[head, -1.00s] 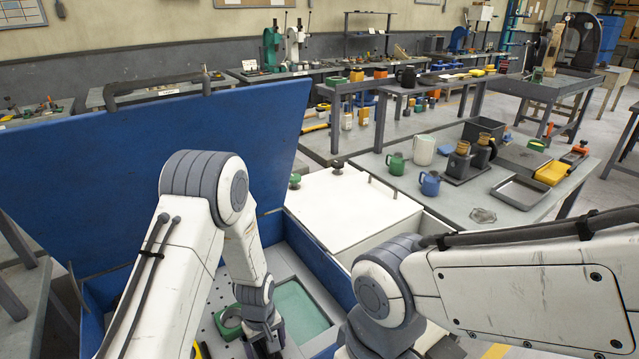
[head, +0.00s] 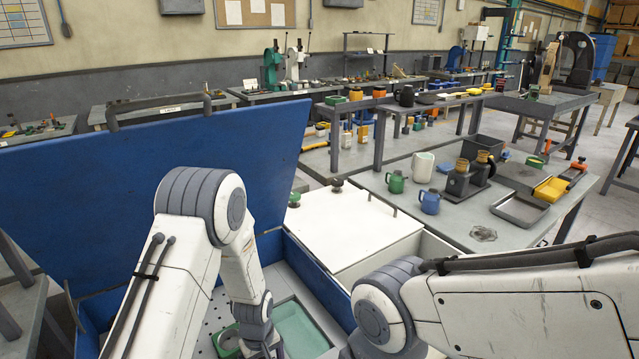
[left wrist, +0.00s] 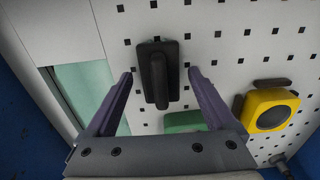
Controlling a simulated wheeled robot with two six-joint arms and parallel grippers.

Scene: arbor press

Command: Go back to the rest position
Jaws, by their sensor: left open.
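My left gripper (left wrist: 158,75) is open in the left wrist view, its two fingers apart over a light perforated panel. A black handle-like piece on a dark base (left wrist: 157,75) shows between the fingertips; I cannot tell how far below them it is. In the head view my left arm reaches down into the open blue chest, and its fingers are cut off or hidden at the bottom edge. My right arm shows at the lower right of the head view, but its gripper is out of the picture.
The blue lid (head: 160,180) stands open at the left. A white-topped box (head: 350,232) stands beside the chest. A bench right holds a blue mug (head: 430,202) and a grey tray (head: 519,210).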

